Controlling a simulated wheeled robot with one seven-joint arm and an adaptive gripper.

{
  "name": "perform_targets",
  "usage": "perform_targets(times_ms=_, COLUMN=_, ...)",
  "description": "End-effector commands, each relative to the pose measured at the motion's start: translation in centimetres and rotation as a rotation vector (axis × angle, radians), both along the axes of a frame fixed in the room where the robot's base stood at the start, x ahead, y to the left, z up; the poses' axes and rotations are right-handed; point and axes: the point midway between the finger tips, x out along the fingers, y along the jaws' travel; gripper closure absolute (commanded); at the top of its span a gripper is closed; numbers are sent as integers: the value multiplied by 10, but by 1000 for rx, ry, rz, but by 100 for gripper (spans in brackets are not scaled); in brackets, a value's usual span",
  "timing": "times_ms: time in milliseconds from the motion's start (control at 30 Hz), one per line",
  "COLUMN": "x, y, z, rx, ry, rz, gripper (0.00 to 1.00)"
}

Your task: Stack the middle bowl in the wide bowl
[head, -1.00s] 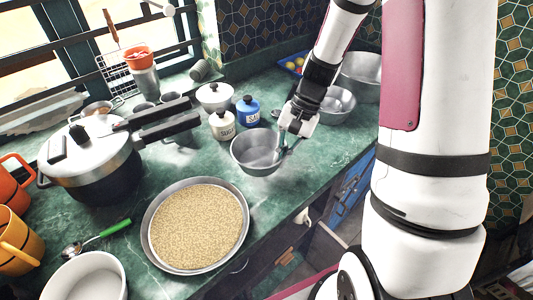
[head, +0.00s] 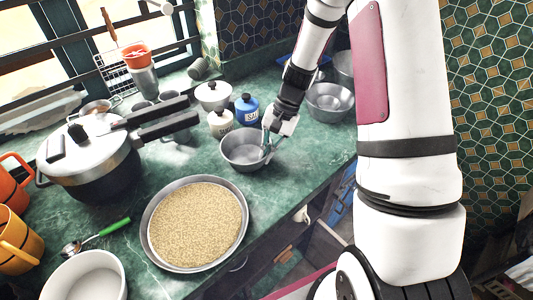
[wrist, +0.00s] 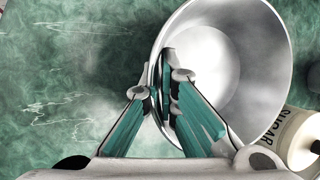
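Three grey metal bowls show in the head view. The nearest bowl (head: 236,149) is by the sugar jar, and my gripper (head: 267,147) is at its right rim. In the wrist view my gripper (wrist: 164,78) has its teal fingers closed across the rim of that bowl (wrist: 245,65), which looks empty. I cannot tell whether its base touches the counter. A second bowl (head: 330,103) stands farther right, between the nearest bowl and the back one. The back bowl (head: 344,66) looks widest and is partly hidden by my arm.
The sugar jar (head: 220,124) and blue salt jar (head: 247,110) stand close behind the held bowl. A wide pan of grain (head: 197,223) lies in front, with a pressure cooker (head: 88,160) to the left. Green counter (head: 300,150) is clear to the right.

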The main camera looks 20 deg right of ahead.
Motion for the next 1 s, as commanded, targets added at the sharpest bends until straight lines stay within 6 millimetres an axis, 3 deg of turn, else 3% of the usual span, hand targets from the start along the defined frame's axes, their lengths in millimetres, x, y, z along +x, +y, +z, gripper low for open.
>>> perform_targets(times_ms=67, x=0, y=0, z=-3, rx=1, ry=1, rz=-1, gripper=100)
perform_targets(times_ms=167, x=0, y=0, z=-2, rx=1, ry=1, rz=0, gripper=76)
perform_targets(times_ms=567, x=0, y=-1, z=3, rx=0, ry=-1, rz=-1, gripper=75)
perform_targets(times_ms=1000, x=9, y=-35, z=76, rx=-2, ry=-4, rz=0, gripper=75)
